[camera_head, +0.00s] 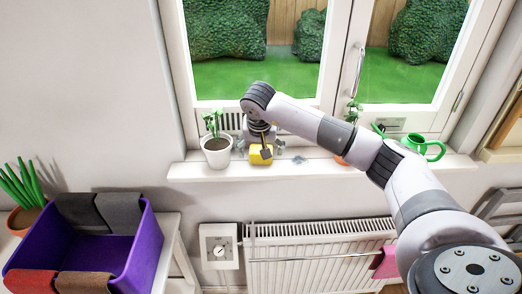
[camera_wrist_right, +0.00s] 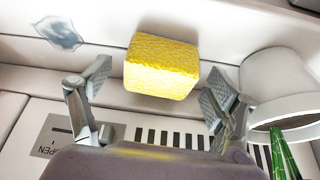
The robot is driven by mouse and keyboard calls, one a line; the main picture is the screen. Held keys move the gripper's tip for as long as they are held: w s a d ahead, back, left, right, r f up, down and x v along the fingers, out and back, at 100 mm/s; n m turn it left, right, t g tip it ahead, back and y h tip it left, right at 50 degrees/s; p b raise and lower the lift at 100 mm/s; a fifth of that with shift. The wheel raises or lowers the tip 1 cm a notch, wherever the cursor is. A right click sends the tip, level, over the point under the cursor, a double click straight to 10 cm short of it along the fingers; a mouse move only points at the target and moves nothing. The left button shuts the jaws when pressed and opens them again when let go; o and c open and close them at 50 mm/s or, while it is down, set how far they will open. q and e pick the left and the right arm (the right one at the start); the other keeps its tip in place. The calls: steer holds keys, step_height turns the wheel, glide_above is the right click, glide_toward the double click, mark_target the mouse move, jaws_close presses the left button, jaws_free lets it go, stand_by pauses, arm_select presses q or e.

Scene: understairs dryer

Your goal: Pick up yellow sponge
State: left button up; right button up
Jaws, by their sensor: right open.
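The yellow sponge (camera_head: 256,157) sits on the white windowsill (camera_head: 320,167), just right of a white plant pot in the head view. In the right wrist view the sponge (camera_wrist_right: 161,66) is a yellow block lying between and slightly beyond the two fingertips. My right gripper (camera_head: 262,143) comes down over the sponge in the head view and partly covers it. In the wrist view the right gripper (camera_wrist_right: 158,84) is open, with a finger on each side of the sponge and visible gaps on both sides. My left gripper is not in view.
The white pot (camera_head: 216,153) with a plant stands close to the right gripper; it also shows in the wrist view (camera_wrist_right: 278,82). A grey-blue splotch (camera_wrist_right: 60,32) lies on the sill. A green watering can (camera_head: 424,147) stands right. A purple box (camera_head: 145,252) and radiator (camera_head: 320,265) are below.

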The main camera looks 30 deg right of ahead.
mark_target(261, 148)
steer(key=shift+x, duration=0.75)
steer(key=shift+c, duration=0.4)
steer(key=shift+r, duration=0.1)
steer(key=c, duration=1)
steer(key=shift+r, duration=0.1)
step_height(261, 148, up, 20)
steer(key=b, duration=0.3)
